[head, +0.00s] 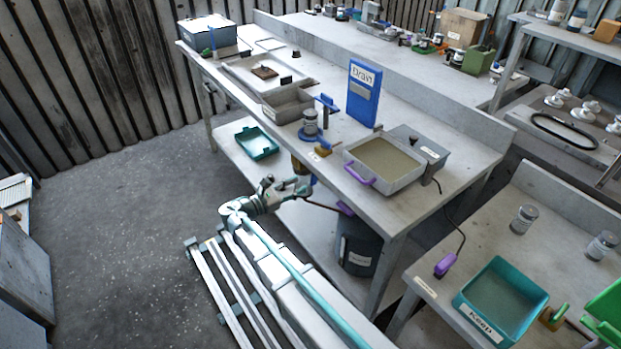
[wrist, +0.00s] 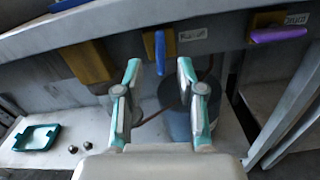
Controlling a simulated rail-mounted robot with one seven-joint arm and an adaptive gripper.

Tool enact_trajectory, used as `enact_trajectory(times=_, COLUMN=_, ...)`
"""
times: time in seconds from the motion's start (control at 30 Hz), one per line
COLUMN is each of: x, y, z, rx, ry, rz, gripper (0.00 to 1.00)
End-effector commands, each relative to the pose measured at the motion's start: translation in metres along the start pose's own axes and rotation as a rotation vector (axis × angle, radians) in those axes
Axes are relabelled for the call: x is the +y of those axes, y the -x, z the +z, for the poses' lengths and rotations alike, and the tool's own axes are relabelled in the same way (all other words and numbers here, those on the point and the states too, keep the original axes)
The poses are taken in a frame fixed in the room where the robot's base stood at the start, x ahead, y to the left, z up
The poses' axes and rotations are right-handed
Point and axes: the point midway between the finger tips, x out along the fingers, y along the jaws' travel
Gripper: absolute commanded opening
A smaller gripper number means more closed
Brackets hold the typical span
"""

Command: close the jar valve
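Valves are mounted under the front edge of the bench. In the wrist view, a blue lever (wrist: 160,52) hangs down from a yellow-brown valve body (wrist: 160,22) with a small label beside it. A purple lever (wrist: 276,35) lies roughly level on another labelled body to the right. I cannot read which label names the jar. My gripper (wrist: 159,70) is open and empty; the blue lever shows between its fingertips, with no clear contact. In the head view my gripper (head: 297,189) is in front of the bench edge, near the purple lever (head: 346,209).
A grey bucket (head: 358,246) stands under the bench; a teal tray (head: 257,143) lies on the lower shelf. On the bench top are a jar on a blue base (head: 310,122), a blue panel (head: 364,92) and a basin (head: 399,183).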

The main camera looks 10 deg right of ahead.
Motion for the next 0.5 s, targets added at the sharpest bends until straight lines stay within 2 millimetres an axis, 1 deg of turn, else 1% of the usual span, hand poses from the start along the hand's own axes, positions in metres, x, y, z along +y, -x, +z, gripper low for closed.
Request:
enact_trajectory(times=0.03, x=0.0, y=-0.011, z=0.001, rx=0.0, ry=0.0, rz=-0.003, gripper=0.39)
enact_trajectory(times=0.2, x=0.0, y=-0.037, z=0.001, rx=0.001, ry=0.0, rz=-0.002, gripper=0.39)
enact_trajectory(times=0.3, x=0.0, y=-0.049, z=0.0, rx=0.001, ry=0.0, rz=-0.001, gripper=0.39)
enact_trajectory(times=0.5, x=0.0, y=-0.06, z=-0.001, rx=0.001, ry=0.0, rz=0.0, gripper=0.39)
